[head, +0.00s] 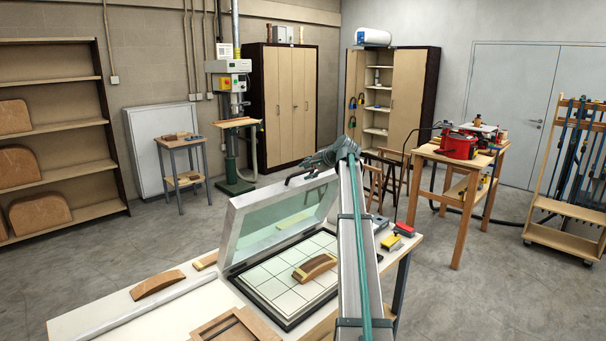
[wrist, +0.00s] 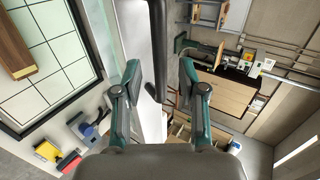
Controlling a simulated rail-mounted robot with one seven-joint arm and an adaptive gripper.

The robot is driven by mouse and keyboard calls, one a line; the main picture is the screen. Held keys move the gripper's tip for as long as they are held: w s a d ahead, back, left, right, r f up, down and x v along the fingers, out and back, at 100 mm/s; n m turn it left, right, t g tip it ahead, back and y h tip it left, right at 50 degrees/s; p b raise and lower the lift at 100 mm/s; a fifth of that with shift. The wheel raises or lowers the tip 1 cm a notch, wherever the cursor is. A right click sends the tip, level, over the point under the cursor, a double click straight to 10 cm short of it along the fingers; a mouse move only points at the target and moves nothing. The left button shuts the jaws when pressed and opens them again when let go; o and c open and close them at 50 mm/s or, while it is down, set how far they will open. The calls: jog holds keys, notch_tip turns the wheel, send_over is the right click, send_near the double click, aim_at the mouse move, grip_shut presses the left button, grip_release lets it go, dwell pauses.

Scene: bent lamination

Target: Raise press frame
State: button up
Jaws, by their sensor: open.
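The press frame (head: 275,218) is a silver hinged frame with a clear greenish sheet. It stands tilted up over the gridded press bed (head: 257,285) in the head view. Its black handle (head: 300,177) is on the frame's upper edge. In the wrist view the handle (wrist: 157,45) appears between and beyond my gripper's (wrist: 160,83) two spread fingers, beside the pale frame edge (wrist: 134,30). The gripper is open; I cannot tell whether it touches the handle. In the head view my arm covers the frame's right side and part of the bed.
A curved wooden piece (head: 316,267) lies on the bed. Another curved piece (head: 157,285) lies on the white bench at left, and a wooden tray (head: 238,328) is in front. Small red and yellow blocks (head: 403,229) sit right of the bed. Open floor surrounds the bench.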

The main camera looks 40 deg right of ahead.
jog(key=v, duration=0.8)
jog(key=shift+s, duration=0.25)
jog(key=shift+d+r, duration=0.1)
jog(key=shift+r, duration=0.05)
